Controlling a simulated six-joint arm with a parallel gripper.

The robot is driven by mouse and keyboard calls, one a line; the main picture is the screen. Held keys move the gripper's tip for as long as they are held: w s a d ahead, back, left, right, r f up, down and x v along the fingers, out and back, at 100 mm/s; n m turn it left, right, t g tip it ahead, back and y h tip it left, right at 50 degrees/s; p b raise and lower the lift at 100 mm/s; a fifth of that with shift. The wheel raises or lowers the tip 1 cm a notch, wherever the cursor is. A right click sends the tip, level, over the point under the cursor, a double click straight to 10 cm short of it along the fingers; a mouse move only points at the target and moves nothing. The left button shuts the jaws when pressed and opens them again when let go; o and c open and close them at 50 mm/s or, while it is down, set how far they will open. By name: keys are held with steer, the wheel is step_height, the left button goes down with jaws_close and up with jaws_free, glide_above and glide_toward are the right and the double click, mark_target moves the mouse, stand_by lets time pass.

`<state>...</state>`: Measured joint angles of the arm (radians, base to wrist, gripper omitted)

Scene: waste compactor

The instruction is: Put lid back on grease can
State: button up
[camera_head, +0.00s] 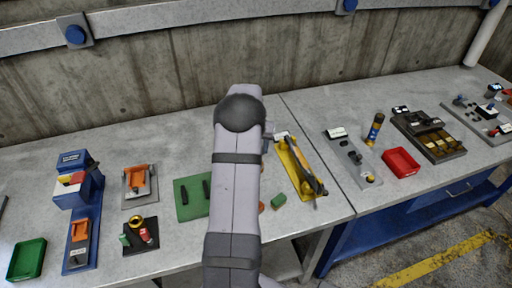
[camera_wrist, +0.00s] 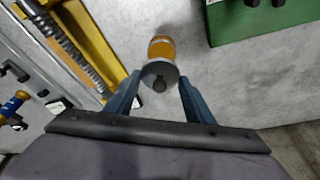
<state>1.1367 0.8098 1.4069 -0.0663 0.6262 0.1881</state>
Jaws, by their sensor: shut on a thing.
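My gripper (camera_wrist: 159,80) shows in the wrist view with its two blue fingers on either side of a round grey lid (camera_wrist: 149,72). It is shut on the lid, whose dark knob faces the camera. The orange-yellow grease can (camera_wrist: 161,48) is directly beyond the lid, in line with it between the fingertips. I cannot tell whether the lid touches the can's rim or is a little apart from it. In the head view my arm covers the gripper, the lid and most or all of the can.
A yellow fixture (camera_head: 297,168) with a coiled spring stands right of my arm. A green plate (camera_head: 185,210) with black handles lies to the left. A red tray (camera_head: 401,162) sits further right.

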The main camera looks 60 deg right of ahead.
steer(key=shift+f, duration=0.1)
steer(key=shift+f+b, duration=2.1)
steer(key=shift+f, duration=0.95)
steer(key=shift+f, duration=0.15)
stand_by(0.4)
steer(key=o, duration=1.6)
steer(key=shift+r, duration=0.2)
steer(key=shift+r+p, duration=2.15)
steer(key=shift+r, duration=1.2)
jaws_close()
